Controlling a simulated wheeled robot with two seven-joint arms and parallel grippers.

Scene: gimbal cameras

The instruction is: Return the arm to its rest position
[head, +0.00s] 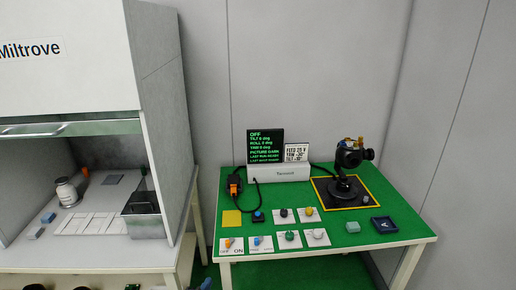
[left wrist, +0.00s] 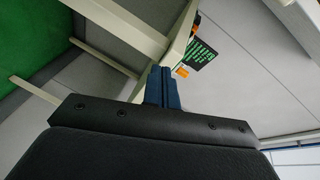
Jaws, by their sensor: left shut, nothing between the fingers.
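My left gripper (head: 205,284) shows only as a small blue tip at the bottom edge of the head view, low in the gap between the two tables. In the left wrist view its blue fingers (left wrist: 162,88) are together with nothing between them. My right gripper is in neither view.
A white cabinet (head: 160,130) stands left. Green floor (head: 290,275) shows below the table.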

